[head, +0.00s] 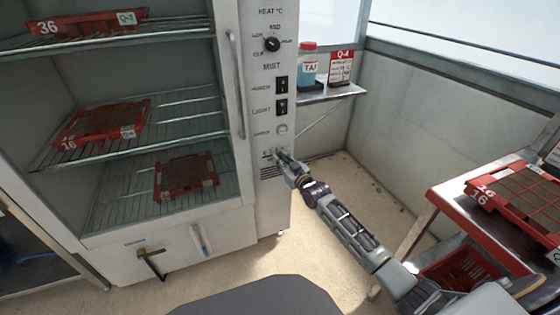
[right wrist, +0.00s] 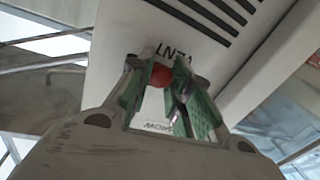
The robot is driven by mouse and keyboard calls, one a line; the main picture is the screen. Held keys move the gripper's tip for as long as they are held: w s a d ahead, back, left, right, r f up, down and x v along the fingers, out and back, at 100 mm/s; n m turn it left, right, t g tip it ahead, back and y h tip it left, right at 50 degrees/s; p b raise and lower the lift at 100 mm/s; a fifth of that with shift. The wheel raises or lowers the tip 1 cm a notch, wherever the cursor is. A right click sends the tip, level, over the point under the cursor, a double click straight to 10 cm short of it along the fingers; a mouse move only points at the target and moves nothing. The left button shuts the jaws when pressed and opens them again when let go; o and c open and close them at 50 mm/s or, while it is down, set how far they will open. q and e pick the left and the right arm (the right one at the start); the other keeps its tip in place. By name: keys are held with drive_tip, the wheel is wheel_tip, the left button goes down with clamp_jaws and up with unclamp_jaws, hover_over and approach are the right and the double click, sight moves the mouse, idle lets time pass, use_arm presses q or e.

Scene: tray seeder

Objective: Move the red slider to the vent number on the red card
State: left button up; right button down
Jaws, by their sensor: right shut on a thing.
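The tall white cabinet's control panel (head: 268,100) carries a heat dial, switches and, low down, a vent scale with small marks I cannot read. My right gripper (head: 281,156) is at this vent scale in the head view and covers the slider there. In the right wrist view, the green-padded fingers (right wrist: 168,98) are shut on the red slider (right wrist: 161,75), just below dark lettering on the white panel. The red card (head: 341,67) stands on the small side shelf; its large marking looks like Q-4, and its smaller print is too small to read. My left gripper is not in view.
A blue bottle with a red lid (head: 308,68) stands beside the card on the shelf (head: 335,93). The open cabinet holds red trays (head: 186,177) on wire racks. A red-edged bench (head: 450,205) with another red tray (head: 520,195) is at the right. Floor between is clear.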

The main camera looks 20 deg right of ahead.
drive_tip(key=c, duration=1.3)
unclamp_jaws()
drive_tip(key=shift+o, duration=0.2)
drive_tip(key=shift+s, duration=0.1)
drive_tip(key=v, duration=1.1)
drive_tip(key=shift+s, duration=0.35)
